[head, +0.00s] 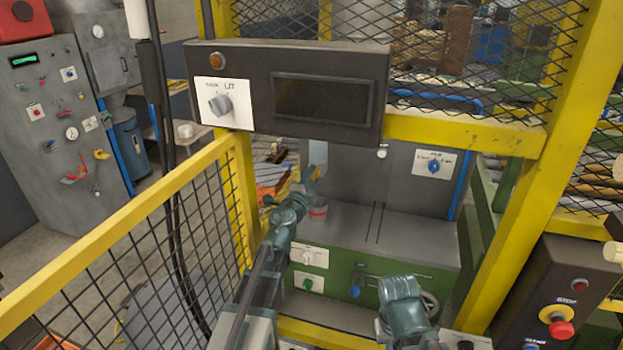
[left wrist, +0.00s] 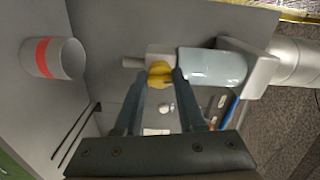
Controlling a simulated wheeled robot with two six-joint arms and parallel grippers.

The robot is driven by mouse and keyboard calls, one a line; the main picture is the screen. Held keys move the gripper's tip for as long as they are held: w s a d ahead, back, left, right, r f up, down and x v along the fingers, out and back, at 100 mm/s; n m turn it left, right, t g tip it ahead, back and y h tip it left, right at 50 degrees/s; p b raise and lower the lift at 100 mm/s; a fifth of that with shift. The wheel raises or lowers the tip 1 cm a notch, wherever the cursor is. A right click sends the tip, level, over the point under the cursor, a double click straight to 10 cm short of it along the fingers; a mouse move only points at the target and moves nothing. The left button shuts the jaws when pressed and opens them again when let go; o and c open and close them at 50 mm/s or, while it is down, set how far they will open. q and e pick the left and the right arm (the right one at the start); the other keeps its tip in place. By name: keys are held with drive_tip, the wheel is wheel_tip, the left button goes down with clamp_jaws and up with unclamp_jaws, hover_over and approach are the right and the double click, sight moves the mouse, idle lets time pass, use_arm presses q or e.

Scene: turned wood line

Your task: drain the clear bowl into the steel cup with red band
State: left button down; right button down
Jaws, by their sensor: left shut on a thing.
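The clear bowl (left wrist: 212,68) is a pale, see-through cylinder with a light grey cap; it also shows in the head view (head: 318,153). A yellow tap (left wrist: 160,70) and a thin grey spout (left wrist: 133,62) are at its lower end. My left gripper (left wrist: 160,80) is shut on the yellow tap; in the head view the gripper (head: 311,178) is just below the bowl. The steel cup with red band (left wrist: 55,58) stands apart from the spout, roughly in line with it; it also shows in the head view (head: 318,212). Liquid level and flow cannot be told.
The cup stands on a grey machine top (head: 400,235) with two dark slots. A black control box (head: 290,95) hangs in front, above. Yellow mesh fence (head: 130,240) is at left, a yellow post (head: 535,170) at right. A stop-button box (head: 550,300) is at lower right.

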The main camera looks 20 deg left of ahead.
use_arm(q)
drive_tip(key=m, duration=0.5)
drive_tip(key=shift+m, duration=0.3)
drive_tip(key=m, duration=0.4)
drive_tip(key=shift+s+m, duration=0.1)
drive_tip(key=shift+m, duration=0.6)
drive_tip(key=c, duration=0.5)
unclamp_jaws()
drive_tip(key=s, duration=0.7)
drive_tip(key=shift+s, duration=0.2)
